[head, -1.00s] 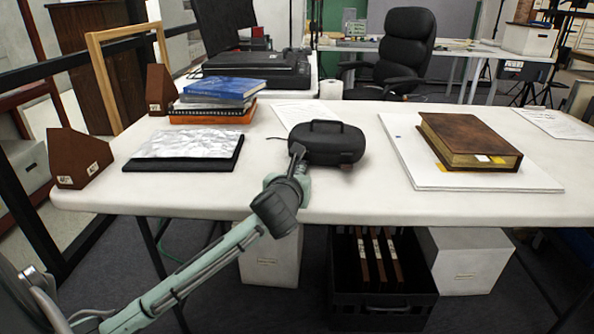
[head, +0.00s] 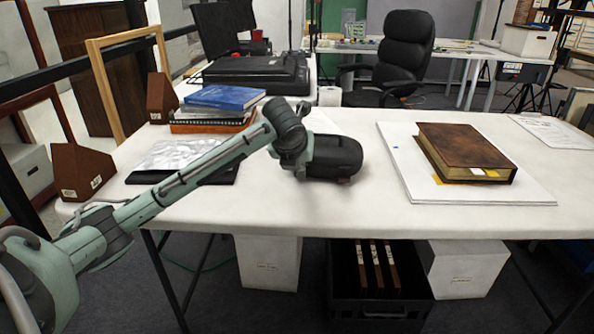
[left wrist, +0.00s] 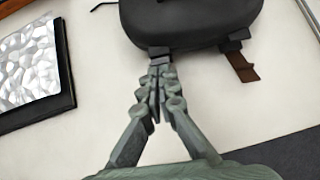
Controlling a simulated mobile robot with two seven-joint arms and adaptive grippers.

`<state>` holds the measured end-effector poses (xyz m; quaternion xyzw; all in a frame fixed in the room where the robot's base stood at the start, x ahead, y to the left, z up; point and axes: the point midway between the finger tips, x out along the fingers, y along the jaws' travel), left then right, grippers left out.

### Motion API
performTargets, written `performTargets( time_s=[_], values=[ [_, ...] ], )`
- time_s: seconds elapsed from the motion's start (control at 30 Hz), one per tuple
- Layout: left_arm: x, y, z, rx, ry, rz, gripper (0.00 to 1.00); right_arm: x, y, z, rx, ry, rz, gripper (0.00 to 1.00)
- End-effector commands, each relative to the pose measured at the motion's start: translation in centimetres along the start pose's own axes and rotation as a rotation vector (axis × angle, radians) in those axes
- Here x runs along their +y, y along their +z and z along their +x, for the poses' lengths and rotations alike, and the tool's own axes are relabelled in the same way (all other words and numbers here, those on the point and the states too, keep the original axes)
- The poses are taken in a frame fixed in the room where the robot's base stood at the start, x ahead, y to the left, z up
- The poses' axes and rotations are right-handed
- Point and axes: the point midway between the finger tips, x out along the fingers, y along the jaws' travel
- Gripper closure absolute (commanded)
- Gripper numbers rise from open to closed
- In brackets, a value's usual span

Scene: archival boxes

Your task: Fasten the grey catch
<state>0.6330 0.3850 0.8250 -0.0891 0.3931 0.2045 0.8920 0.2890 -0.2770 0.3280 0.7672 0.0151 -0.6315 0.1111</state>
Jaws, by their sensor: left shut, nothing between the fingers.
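A black case (head: 337,155) with rounded corners lies on the white table. In the left wrist view the case (left wrist: 190,18) has two small catches on its front edge. The left one, a dark grey catch (left wrist: 158,51), is right at my fingertips. The right catch (left wrist: 238,38) has a brown tag (left wrist: 243,68) hanging by it. My left gripper (head: 300,173) is shut and empty, at the case's front left corner; its closed fingers also show in the left wrist view (left wrist: 159,72). I cannot tell whether they touch the grey catch. My right gripper is not in view.
A silvery crumpled sheet on a black folder (head: 205,172) lies left of the case. Stacked books (head: 215,105) stand behind it. A brown book (head: 465,152) rests on a white board (head: 410,165) to the right. The table front between is clear.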

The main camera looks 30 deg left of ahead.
Motion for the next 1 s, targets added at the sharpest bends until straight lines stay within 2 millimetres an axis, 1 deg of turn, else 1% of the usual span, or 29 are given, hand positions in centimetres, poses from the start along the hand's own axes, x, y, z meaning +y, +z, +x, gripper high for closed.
performTargets(
  time_s=[0.07, 0.3, 0.7, 1.0],
  values=[
    [0.0, 0.7, 0.1, -0.003, 0.0, 0.001, 1.0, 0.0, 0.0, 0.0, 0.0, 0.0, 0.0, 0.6],
    [-0.1, 0.4, 0.1, -0.001, -0.003, 0.0, 1.0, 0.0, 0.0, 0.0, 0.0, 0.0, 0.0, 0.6],
    [-0.1, 1.5, -1.0, -0.003, -0.003, 0.0, 1.0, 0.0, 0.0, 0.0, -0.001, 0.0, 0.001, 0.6],
    [-0.1, 1.5, -1.1, -0.002, -0.003, 0.0, 1.0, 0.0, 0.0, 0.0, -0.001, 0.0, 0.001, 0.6]
  ],
)
